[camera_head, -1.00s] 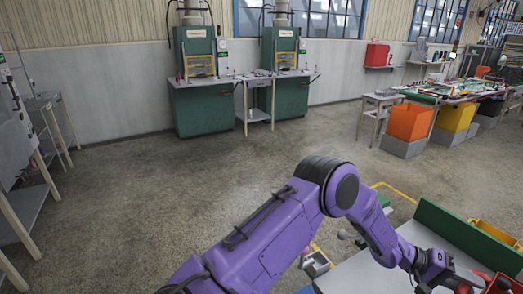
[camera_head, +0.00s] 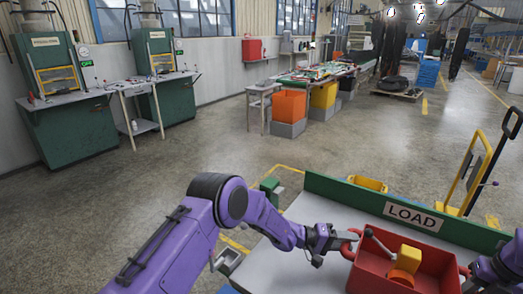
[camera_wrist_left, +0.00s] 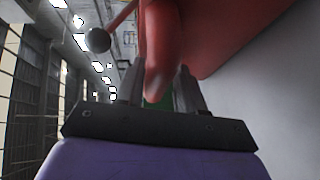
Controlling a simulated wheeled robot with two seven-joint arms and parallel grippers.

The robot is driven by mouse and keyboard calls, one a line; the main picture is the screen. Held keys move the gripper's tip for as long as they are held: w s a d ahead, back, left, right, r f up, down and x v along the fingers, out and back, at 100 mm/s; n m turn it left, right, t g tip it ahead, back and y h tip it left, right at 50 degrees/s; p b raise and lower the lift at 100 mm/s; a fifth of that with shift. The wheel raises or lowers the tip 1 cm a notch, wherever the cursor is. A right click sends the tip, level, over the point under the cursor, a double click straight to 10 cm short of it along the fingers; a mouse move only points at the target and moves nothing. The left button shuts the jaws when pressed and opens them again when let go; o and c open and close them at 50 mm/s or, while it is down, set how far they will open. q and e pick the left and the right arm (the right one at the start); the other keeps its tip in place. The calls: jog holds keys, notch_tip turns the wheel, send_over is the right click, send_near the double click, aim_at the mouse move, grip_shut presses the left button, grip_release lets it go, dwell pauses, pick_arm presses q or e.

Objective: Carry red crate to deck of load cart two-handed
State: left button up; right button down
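The red crate (camera_head: 433,262) is at the lower right of the head view, over the pale deck (camera_head: 312,213) of the load cart. I cannot tell whether it rests on the deck. It holds a yellow block (camera_head: 410,257) and an orange round piece. My left gripper (camera_head: 340,238) is at the crate's left handle. In the left wrist view, the red handle (camera_wrist_left: 160,50) sits between the fingers of my left gripper (camera_wrist_left: 160,92), which look closed on it. My right gripper (camera_head: 468,273) is beside the crate's right handle, partly cut off; its fingers are not clear.
A green board (camera_head: 345,192) with a LOAD sign (camera_head: 412,216) stands along the deck's far edge. A yellow hand truck (camera_head: 465,175) stands behind it at the right. Green machines (camera_head: 60,100) and a worktable with orange (camera_head: 288,106) and yellow bins are farther back. Open floor lies between.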

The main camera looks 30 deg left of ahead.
pick_arm(q)
jog(key=shift+s+d+r, duration=0.1)
jog(key=shift+d+r, duration=0.05)
jog(key=shift+d, duration=0.05)
pick_arm(e)
jog(key=c, duration=1.1)
grip_release()
jog(key=shift+s+a+r, duration=0.1)
jog(key=shift+a, duration=0.2)
jog(key=shift+o, duration=0.2)
jog(key=shift+d, duration=0.1)
pick_arm(q)
jog(key=shift+a, duration=0.15)
pick_arm(e)
jog(key=shift+d+r, duration=0.3)
jog(key=shift+r, duration=0.85)
jog(key=shift+d+r, duration=0.25)
jog(key=shift+r, duration=0.85)
jog(key=shift+d+r, duration=0.3)
jog(key=shift+r, duration=0.85)
pick_arm(q)
jog(key=v, duration=0.7)
jog(key=shift+a, duration=0.1)
jog(key=o, duration=0.6)
pick_arm(e)
jog(key=o, duration=0.6)
jog(key=shift+c, duration=0.2)
